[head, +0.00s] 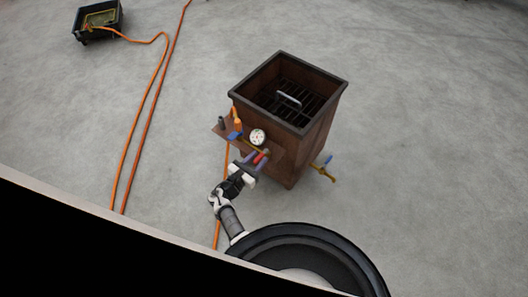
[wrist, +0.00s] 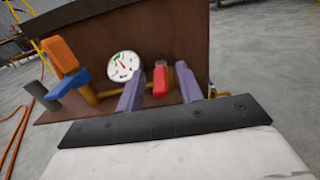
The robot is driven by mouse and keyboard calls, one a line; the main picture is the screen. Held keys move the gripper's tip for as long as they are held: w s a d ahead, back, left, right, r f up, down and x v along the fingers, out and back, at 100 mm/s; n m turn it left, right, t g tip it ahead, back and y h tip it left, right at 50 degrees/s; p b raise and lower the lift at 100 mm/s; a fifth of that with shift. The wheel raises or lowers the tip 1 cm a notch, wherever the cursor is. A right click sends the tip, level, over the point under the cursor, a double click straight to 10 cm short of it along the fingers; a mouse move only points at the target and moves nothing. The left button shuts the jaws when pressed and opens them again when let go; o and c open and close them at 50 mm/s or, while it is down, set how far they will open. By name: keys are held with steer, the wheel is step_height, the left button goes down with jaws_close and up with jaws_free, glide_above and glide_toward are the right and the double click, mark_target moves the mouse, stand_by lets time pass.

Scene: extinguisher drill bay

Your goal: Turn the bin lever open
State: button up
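The bin (head: 312,148) is a brown, square, open-topped box with a dark rim and a grate inside. A red lever (wrist: 160,82) with a grey tip sits on a brass pipe at the bin's front, below a round white gauge (wrist: 122,66). The red lever also shows small in the head view (head: 260,157). My gripper (wrist: 160,90) is open, its two purple fingers on either side of the red lever. A narrow gap shows on each side, so I see no clear contact.
A blue handle (wrist: 70,82) and an orange part (wrist: 60,55) stand left of the gauge. A blue-handled brass valve (head: 325,165) sticks out right of the bin. Orange hoses (head: 150,100) cross the floor at left, one reaching a dark tray (head: 78,32). The floor at right is clear.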

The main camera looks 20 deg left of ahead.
steer(key=shift+w+d, duration=0.1)
steer(key=shift+w, duration=0.25)
jaws_close()
